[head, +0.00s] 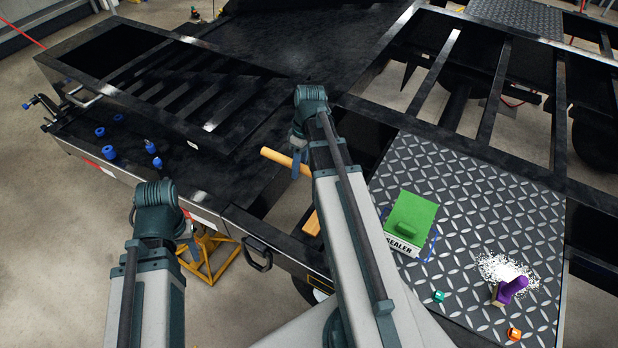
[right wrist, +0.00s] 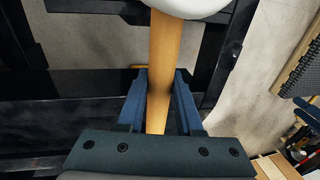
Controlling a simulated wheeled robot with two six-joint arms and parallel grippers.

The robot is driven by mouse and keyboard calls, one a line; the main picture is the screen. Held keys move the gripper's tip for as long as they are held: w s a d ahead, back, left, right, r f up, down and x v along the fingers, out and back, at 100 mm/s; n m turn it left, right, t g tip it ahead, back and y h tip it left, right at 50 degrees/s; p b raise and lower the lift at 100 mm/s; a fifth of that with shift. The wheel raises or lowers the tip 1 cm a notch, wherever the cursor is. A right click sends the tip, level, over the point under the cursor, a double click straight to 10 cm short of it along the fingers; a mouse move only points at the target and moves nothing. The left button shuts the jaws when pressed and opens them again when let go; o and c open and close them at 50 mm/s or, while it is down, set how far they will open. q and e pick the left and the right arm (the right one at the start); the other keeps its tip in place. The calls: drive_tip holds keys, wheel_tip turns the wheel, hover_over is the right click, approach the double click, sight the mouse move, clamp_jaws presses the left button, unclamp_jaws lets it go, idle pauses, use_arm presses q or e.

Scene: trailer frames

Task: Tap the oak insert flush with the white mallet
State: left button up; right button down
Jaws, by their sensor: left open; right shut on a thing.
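My right gripper (right wrist: 160,106) is shut on the wooden handle of the white mallet (right wrist: 160,62). The mallet's rounded white head is cut off by the top edge of the right wrist view. In the head view the tan handle (head: 280,158) shows left of my right gripper (head: 299,164), and my arm hides the white head. A light wooden piece (head: 312,223), perhaps the oak insert, is partly covered by my right arm; its seating cannot be told. My left gripper (head: 189,238) is open and empty, mostly hidden by its wrist, above the trailer's near left side.
A chequered plate (head: 470,215) at the right carries a green-topped SEALER box (head: 408,222), a purple-handled brush (head: 510,290) by white bits, and small green and orange pieces. Blue knobs (head: 109,152) stand on the left rail. A yellow stand (head: 210,258) is on the floor. Black beams leave open gaps.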

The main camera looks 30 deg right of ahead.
drive_tip(key=shift+r+p, duration=0.35)
drive_tip(key=shift+f+b, duration=0.4)
drive_tip(key=shift+b, duration=0.05)
idle(1.0)
idle(0.4)
drive_tip(key=shift+r+p, duration=0.3)
drive_tip(key=shift+f+b, duration=0.35)
idle(1.1)
